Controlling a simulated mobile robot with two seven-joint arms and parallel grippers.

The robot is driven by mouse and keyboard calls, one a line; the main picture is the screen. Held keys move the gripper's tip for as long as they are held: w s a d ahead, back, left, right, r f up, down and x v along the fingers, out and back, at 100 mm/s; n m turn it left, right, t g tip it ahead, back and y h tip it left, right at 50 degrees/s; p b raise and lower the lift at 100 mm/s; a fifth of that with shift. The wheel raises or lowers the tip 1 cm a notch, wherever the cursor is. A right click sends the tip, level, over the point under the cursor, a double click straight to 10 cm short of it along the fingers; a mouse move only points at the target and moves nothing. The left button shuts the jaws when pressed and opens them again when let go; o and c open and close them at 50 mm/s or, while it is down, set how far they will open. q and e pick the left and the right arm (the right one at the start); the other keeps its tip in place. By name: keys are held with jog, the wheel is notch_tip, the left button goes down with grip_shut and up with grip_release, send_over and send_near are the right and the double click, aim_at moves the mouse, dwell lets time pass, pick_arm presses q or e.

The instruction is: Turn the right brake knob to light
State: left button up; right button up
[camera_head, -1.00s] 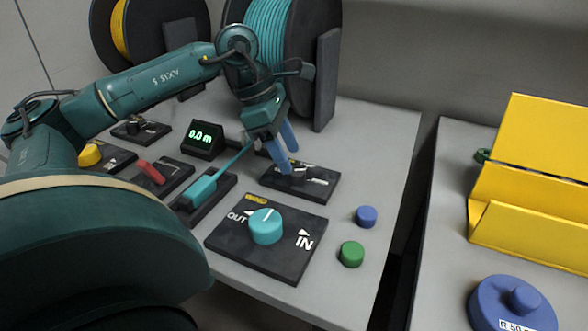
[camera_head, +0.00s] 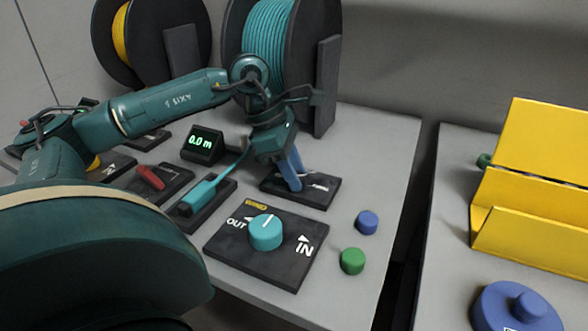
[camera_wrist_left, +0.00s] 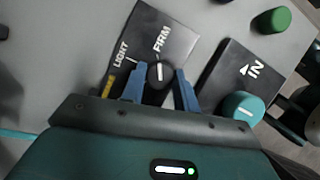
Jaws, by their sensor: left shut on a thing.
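The right brake panel (camera_head: 322,193) is a black plate on the grey bench, in front of the teal spool. In the left wrist view, its plate (camera_wrist_left: 178,25) carries the words LIGHT and FIRM. The black right brake knob (camera_wrist_left: 158,73) has a white mark pointing roughly toward FIRM. My left gripper (camera_head: 296,186) has come down on this panel, with blue fingers on either side of the knob. In the left wrist view, my left gripper (camera_wrist_left: 160,88) is shut on the knob. In the head view the fingers mostly hide the knob. My right gripper is not in view.
A teal OUT/IN knob (camera_head: 266,232) sits just in front. A teal lever (camera_head: 203,193) and a red lever (camera_head: 150,177) are to the left. A display (camera_head: 203,145) reads 0.0 m. Blue (camera_head: 367,222) and green (camera_head: 352,261) buttons stand at the right. The teal spool (camera_head: 268,45) rises behind.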

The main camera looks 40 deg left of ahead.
pick_arm(q)
jog(key=shift+c, duration=1.4)
jog(key=shift+n, duration=0.3)
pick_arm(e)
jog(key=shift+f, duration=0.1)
pick_arm(q)
jog(key=shift+n+t+b, duration=0.4)
jog(key=shift+n+b, duration=0.05)
jog(key=shift+n, duration=0.45)
jog(key=n, duration=0.1)
jog(key=n+y, duration=0.1)
jog(key=n, duration=0.1)
jog(key=shift+s+d+n+t+y+b, duration=0.1)
jog(key=shift+d+n+t+y+b, duration=0.05)
jog(key=shift+n+t+y+b, duration=0.2)
jog(key=n+y, duration=0.1)
jog(key=n, duration=0.2)
jog(key=shift+d+n+t, duration=0.1)
jog(key=shift+n+t, duration=0.25)
jog(key=shift+n+y, duration=0.55)
jog(key=shift+n, duration=0.45)
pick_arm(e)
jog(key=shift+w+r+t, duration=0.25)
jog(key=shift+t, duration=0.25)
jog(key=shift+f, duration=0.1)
